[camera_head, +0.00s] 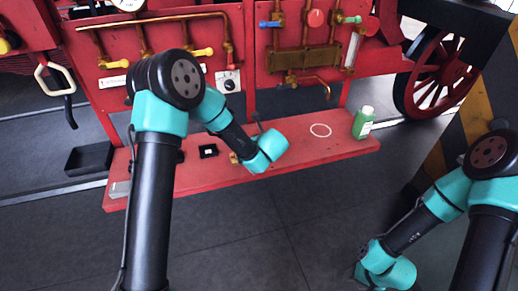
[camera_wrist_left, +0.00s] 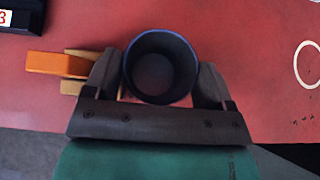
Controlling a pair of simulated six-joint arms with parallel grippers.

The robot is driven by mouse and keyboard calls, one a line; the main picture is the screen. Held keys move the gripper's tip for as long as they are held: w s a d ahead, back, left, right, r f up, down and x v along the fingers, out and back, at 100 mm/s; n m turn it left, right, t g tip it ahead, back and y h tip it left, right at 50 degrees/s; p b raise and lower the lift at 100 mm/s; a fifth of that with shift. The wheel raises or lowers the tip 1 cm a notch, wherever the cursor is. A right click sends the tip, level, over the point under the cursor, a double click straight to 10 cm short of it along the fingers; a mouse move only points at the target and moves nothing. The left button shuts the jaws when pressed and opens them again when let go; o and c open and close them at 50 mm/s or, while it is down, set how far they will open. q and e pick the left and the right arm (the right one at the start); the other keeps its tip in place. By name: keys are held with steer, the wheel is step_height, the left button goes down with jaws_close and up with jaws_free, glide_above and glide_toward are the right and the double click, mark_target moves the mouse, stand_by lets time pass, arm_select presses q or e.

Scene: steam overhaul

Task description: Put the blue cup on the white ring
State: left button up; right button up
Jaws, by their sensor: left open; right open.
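The blue cup (camera_wrist_left: 160,67) is seen from above in the left wrist view, with a dark inside and a blue rim. My left gripper (camera_wrist_left: 158,80) is open, with one finger on each side of the cup; I cannot tell whether they touch it. In the head view my left wrist hides the cup and the left fingers. The white ring (camera_head: 320,130) is a bare outline on the red bench, right of my left wrist. Part of it shows at the right edge of the left wrist view (camera_wrist_left: 310,65). My right gripper (camera_head: 368,284) is low, away from the bench, its fingers barely visible.
The red bench (camera_head: 290,165) runs below a red panel with pipes and valves. A green bottle (camera_head: 363,124) stands right of the ring. An orange-handled brass part (camera_wrist_left: 57,64) lies beside the left finger. A black box (camera_head: 208,151) is farther left. The bench around the ring is clear.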

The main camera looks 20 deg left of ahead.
arm_select(q)
steer(key=shift+x, duration=0.8)
steer(key=shift+c, duration=0.2)
steer(key=c, duration=0.6)
steer(key=shift+r, duration=0.1)
steer(key=shift+r, duration=0.5)
steer(key=s+d+r, duration=0.1)
steer(key=s, duration=0.4)
steer(key=s+d+r, duration=0.1)
steer(key=s+d, duration=0.1)
steer(key=s, duration=0.3)
steer(key=s+d+r, duration=0.1)
steer(key=s+r, duration=0.1)
steer(key=s, duration=0.3)
steer(key=shift+s+d, duration=0.25)
steer(key=shift+d, duration=0.05)
